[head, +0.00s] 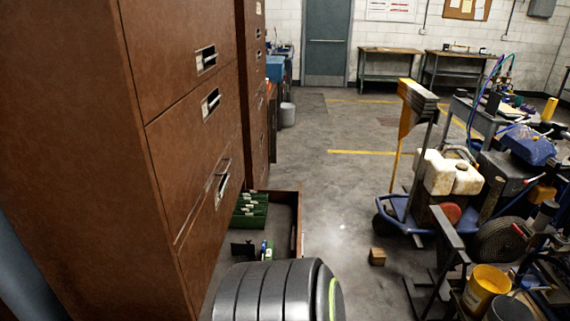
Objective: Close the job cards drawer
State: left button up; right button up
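A tall brown filing cabinet (190,120) fills the left of the head view. Low on it, a drawer stands pulled out to the right, its brown front panel (298,222) over the floor. Inside are green dividers (251,210) with pale tabs, a small black item (242,249) and a small green, white and blue item (267,250). No label naming the drawer can be read. A dark grey ribbed part, apparently mine, hides the near part of the drawer. I see no fingertips of my left or right gripper.
The closed drawers above have metal label-holder handles (206,59). A small wooden block (377,256) lies on the floor right of the open drawer. A blue cart (402,214) with white jugs, a yellow bucket (488,290) and machinery crowd the right.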

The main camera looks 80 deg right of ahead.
aim_at(273, 216)
jog(key=k+l+z, duration=0.75)
jog(key=i+j+z, duration=0.1)
jog(key=z, duration=1.55)
